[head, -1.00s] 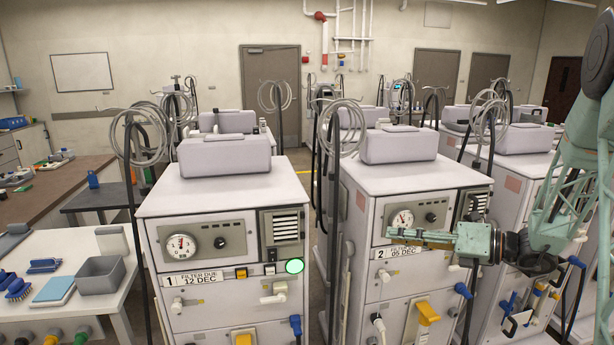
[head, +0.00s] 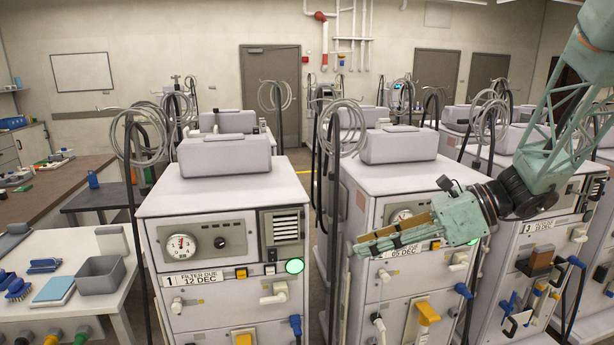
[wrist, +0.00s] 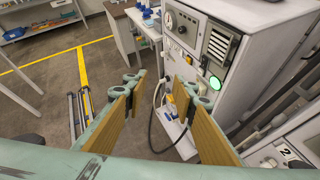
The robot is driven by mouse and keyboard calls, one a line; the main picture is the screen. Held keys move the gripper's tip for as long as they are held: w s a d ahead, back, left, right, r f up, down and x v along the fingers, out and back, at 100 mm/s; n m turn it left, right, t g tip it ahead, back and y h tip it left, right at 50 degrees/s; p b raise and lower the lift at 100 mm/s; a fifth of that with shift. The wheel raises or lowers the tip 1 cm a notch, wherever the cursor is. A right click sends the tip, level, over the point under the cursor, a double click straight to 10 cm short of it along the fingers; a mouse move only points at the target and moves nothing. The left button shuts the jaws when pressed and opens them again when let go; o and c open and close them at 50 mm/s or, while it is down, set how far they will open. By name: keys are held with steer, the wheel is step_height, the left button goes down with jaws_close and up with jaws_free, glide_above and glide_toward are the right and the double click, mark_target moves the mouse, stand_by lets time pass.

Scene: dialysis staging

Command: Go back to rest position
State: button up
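My gripper (head: 392,238) is in front of the upper part of machine 2 (head: 395,180) in the head view, pointing left and a little down. It covers part of that machine's gauge and label. In the wrist view my gripper (wrist: 160,105) shows its two tan finger pads spread wide with nothing between them. Machine 1 (head: 208,200) stands to the left, with a lit green lamp (head: 294,266). The same lamp (wrist: 215,83) shows beyond the fingers in the wrist view.
Machine 3 (head: 560,225) stands at the right, with a brown block on its front. A white table (head: 50,248) at the left bears a grey bin (head: 100,275), brushes and a blue pad. Looped hoses hang on poles behind the machines. Open floor (wrist: 50,70) shows in the wrist view.

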steer(key=s+a+r+n+g+h, duration=0.15)
steer(key=s+n, duration=0.35)
steer(key=s, duration=0.5)
steer(key=s+a+r+n+g+h, duration=0.1)
steer(key=s+r+n+h, duration=0.15)
steer(key=s+n, duration=0.45)
steer(key=s+d+r+n+t+h, duration=0.1)
steer(key=s+d+n+h, duration=0.3)
steer(key=s, duration=0.5)
steer(key=s+d+r+n+t+h, duration=0.1)
steer(key=s+d+n+t+h, duration=0.1)
steer(key=s+d+n, duration=0.3)
steer(key=s+n+h, duration=0.1)
steer(key=s+n, duration=0.1)
steer(key=s, duration=0.2)
steer(key=shift+d+r+t+h, duration=0.25)
steer(key=shift+r+t+h, duration=0.1)
steer(key=shift+r+h, duration=0.05)
